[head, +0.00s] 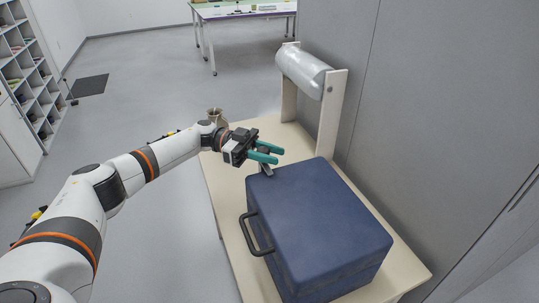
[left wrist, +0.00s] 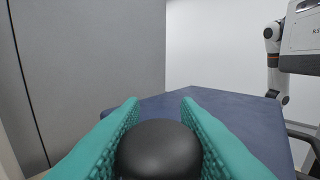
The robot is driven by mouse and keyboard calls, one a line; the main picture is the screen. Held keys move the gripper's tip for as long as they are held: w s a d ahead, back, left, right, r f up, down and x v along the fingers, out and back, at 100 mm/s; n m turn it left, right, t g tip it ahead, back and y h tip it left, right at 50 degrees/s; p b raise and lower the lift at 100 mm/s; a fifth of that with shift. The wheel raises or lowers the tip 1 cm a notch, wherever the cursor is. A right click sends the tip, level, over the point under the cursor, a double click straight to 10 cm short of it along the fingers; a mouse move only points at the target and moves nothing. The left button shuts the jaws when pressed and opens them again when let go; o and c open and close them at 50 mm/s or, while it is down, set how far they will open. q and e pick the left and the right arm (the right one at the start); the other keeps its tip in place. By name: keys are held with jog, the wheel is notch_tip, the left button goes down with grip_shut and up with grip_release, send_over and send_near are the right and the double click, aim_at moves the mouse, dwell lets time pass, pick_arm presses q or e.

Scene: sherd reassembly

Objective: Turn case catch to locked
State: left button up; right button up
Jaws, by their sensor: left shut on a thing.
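The dark blue case (head: 318,218) lies closed on a pale wooden table, with a black carry handle (head: 251,236) on its left side. It also shows in the left wrist view (left wrist: 240,115). My left gripper (head: 277,154) is at the case's far left corner, its teal fingers just above the lid level. The fingers are closed around a black rounded knob (left wrist: 159,150), which I take to be the end of the case catch. A small grey metal piece of the catch (head: 266,169) shows below the fingers. The catch's exact angle is partly hidden. My right gripper is out of view.
A roll of clear wrap (head: 304,72) on a wooden stand (head: 332,115) stands at the table's far end. A grey partition (head: 440,110) closes off the right side. A bare table strip (head: 230,215) runs left of the case.

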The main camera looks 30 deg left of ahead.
pick_arm(q)
jog(key=o, duration=1)
jog(key=shift+d, duration=0.1)
jog(key=a+b, duration=0.2)
jog(key=a, duration=0.5)
jog(key=shift+s+a, duration=0.15)
jog(key=shift+a, duration=0.15)
